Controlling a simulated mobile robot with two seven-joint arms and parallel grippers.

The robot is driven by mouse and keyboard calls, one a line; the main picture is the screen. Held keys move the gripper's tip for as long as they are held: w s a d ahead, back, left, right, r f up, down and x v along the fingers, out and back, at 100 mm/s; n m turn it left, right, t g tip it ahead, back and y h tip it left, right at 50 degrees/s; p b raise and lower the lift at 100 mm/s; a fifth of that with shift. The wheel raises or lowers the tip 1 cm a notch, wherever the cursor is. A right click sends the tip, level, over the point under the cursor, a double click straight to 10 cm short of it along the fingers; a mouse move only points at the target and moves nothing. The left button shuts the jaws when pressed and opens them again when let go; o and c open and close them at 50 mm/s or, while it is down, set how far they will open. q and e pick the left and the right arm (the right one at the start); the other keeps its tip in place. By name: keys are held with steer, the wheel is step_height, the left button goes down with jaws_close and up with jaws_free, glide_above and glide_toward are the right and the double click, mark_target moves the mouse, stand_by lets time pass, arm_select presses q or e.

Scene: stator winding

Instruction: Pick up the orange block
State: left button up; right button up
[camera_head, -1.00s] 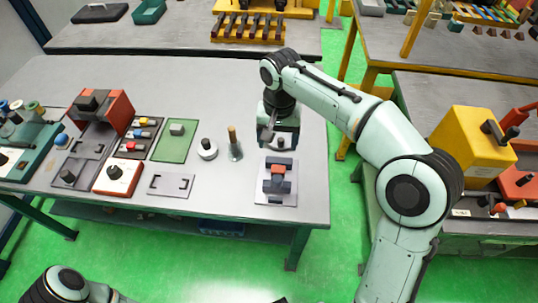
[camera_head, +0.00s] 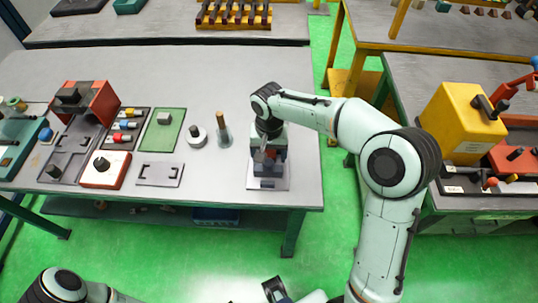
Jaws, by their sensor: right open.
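The orange block sits in a dark holder (camera_head: 268,183) on a small light plate (camera_head: 283,186) near the right front edge of the workbench. My right gripper (camera_head: 266,161) is open, points down and is right over the block and holder. It hides nearly all of the block, so I cannot tell whether the fingers touch it. Parts of my left arm show along the bottom edge, but I do not make out its fingertips.
A white round piece with a black knob (camera_head: 196,136) and a wooden-handled tool (camera_head: 222,129) stand left of the gripper. The back of the workbench (camera_head: 190,75) is clear.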

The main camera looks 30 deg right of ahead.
steer(key=shift+f, duration=0.1)
steer(key=c, duration=1.1)
steer(key=shift+c, duration=0.2)
